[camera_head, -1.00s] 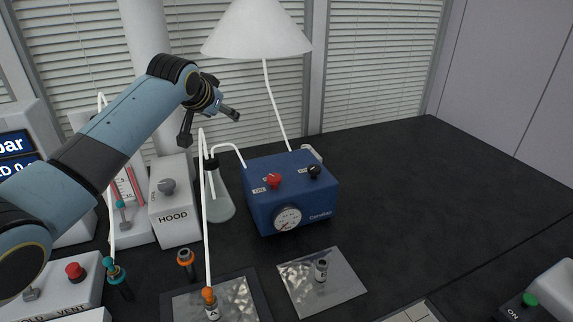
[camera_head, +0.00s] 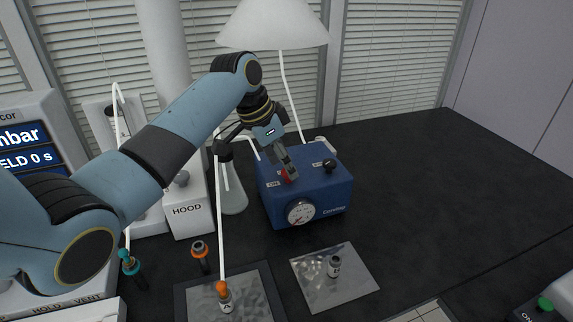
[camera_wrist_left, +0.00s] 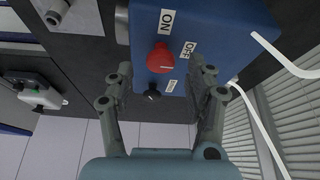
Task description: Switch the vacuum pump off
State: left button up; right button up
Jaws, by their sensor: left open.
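The vacuum pump is a blue box (camera_head: 335,200) with a round gauge (camera_head: 300,211) on its front. On its top are a red knob (camera_head: 284,178), partly hidden by a finger in the head view, and a black knob (camera_head: 329,165). The wrist view shows the red knob (camera_wrist_left: 160,58) beside the ON label (camera_wrist_left: 167,20) and OFF label (camera_wrist_left: 188,49); I cannot tell its setting. My left gripper (camera_wrist_left: 162,72) is open, its fingers on either side of the red knob, with visible gaps. My right gripper is not in view.
A flask (camera_head: 232,196) and the HOOD box (camera_head: 187,215) stand left of the pump. White tubing runs near the arm. A lamp-like white hood (camera_head: 273,25) hangs behind.

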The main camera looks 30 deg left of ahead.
pick_arm(q)
jog(key=shift+x, duration=0.95)
jog(key=shift+c, duration=0.4)
grip_shut()
jog(key=shift+r+m, duration=0.1)
jog(key=shift+m, duration=0.2)
jog(key=shift+w+a+m+g+h+p, duration=0.1)
jog(key=shift+m+g+h+p, duration=0.25)
jog(key=shift+m, duration=0.75)
jog(key=shift+w+m+g+h, duration=0.1)
jog(key=shift+m+g+h, duration=0.3)
jog(key=shift+m, duration=1.1)
